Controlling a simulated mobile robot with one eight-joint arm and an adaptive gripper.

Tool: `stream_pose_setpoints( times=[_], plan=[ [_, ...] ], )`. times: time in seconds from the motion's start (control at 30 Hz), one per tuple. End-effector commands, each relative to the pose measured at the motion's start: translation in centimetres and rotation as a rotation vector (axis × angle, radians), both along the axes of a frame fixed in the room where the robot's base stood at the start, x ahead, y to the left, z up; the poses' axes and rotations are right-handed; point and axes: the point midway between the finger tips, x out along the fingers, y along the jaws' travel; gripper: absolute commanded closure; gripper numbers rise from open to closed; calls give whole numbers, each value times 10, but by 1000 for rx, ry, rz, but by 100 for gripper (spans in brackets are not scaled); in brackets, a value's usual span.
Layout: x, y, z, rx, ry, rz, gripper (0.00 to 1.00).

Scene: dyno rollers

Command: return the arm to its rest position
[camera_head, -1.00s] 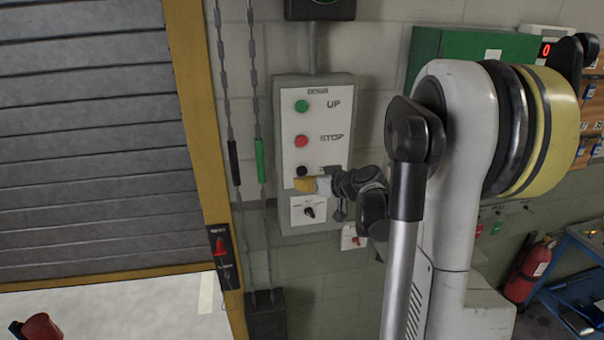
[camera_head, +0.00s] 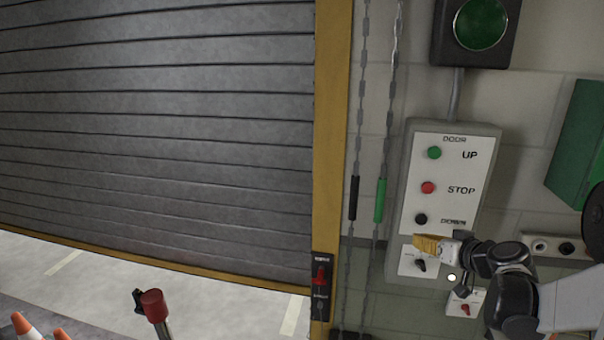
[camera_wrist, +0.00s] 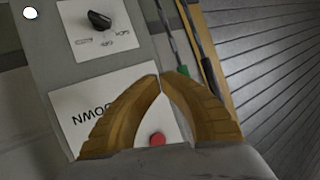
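My gripper (camera_head: 428,244) is in front of the lower part of the grey door control box (camera_head: 398,220). Its yellow-brown fingers are just below the black DOWN button (camera_head: 420,219) in the head view. In the wrist view the fingertips (camera_wrist: 159,80) meet or nearly meet, with nothing held between them. The red STOP button (camera_wrist: 157,139) shows through the gap behind the tips. The DOWN label (camera_wrist: 95,112) is partly hidden by the left finger. My arm comes in from the lower right. I cannot tell the exact distance from the fingers to the panel.
A black rotary switch (camera_wrist: 99,19) sits on the lower plate. Chains (camera_head: 386,130) hang left of the box, beside the yellow door frame (camera_head: 330,130). The grey roller door (camera_head: 150,130) has a gap beneath. A red-topped post (camera_head: 152,305) and a cone (camera_head: 22,324) stand at lower left.

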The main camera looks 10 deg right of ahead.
Motion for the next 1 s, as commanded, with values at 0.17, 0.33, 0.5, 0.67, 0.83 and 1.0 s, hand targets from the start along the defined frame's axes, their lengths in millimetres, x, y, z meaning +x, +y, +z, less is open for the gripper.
stream_pose_setpoints(
  times=[0.17, 0.33, 0.5, 0.67, 0.83, 1.0],
  plan=[
    [-10, 51, -34, 10, 80, 41, 100],
    [-51, 139, -99, 3, 248, 87, 100],
    [-114, 204, -170, -42, 397, 94, 100],
    [-174, 236, -233, -107, 487, 68, 100],
    [-214, 245, -275, -163, 526, 33, 100],
    [-227, 245, -286, -185, 534, 13, 100]
  ],
)
